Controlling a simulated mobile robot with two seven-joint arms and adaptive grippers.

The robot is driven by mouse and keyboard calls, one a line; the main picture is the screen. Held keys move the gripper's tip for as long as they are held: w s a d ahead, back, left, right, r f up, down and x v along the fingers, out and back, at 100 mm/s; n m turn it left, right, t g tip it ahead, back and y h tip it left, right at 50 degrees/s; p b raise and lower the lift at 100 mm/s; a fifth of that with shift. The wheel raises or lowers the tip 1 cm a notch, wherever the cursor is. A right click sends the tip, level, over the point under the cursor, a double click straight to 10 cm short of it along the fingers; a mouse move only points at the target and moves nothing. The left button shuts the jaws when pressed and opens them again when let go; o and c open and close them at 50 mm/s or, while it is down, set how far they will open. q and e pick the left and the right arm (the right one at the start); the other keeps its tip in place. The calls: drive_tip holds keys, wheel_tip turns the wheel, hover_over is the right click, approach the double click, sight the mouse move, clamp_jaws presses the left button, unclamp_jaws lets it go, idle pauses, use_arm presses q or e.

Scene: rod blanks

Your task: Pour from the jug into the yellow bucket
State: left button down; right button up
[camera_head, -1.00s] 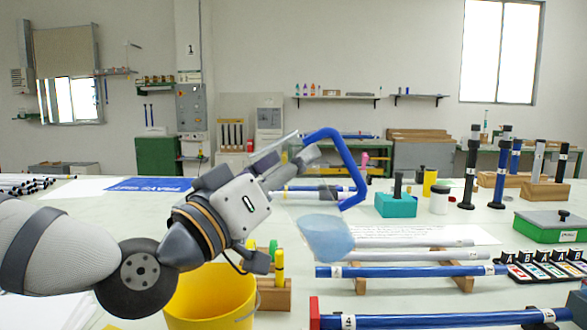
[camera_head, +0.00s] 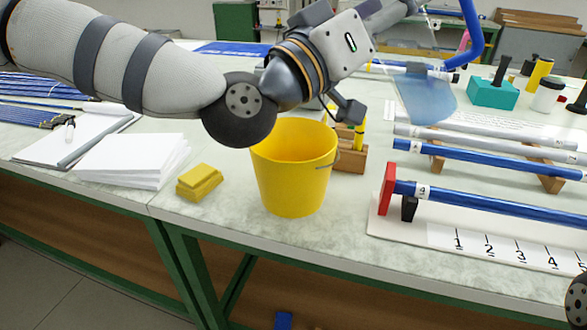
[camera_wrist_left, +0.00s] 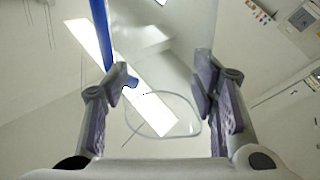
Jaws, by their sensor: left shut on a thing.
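The yellow bucket (camera_head: 290,188) stands upright on the table in the middle of the head view, its mouth open upward. The jug is clear, with a blue handle (camera_head: 474,38) and pale blue liquid (camera_head: 425,98) low in it. My left gripper (camera_head: 398,10) is shut on the jug and holds it above the table, to the right of the bucket and apart from it. In the left wrist view my left gripper (camera_wrist_left: 160,88) has its fingers on both sides of the clear jug wall, with the blue handle (camera_wrist_left: 101,35) at upper left. My right gripper is not seen.
A yellow sponge-like block (camera_head: 199,182) and a paper stack (camera_head: 130,160) lie left of the bucket. A wooden block (camera_head: 352,160) stands close behind it. Blue rods (camera_head: 490,160) on supports lie to the right. The table's front edge is just before the bucket.

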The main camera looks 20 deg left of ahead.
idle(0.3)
use_arm(q)
drive_tip(key=shift+f, duration=0.1)
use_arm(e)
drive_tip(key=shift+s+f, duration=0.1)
use_arm(q)
drive_tip(key=shift+f+n, duration=0.1)
drive_tip(key=shift+n, duration=0.2)
drive_tip(key=shift+t, duration=0.3)
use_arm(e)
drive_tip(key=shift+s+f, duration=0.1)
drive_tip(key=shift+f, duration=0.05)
use_arm(q)
drive_tip(key=shift+n, duration=0.3)
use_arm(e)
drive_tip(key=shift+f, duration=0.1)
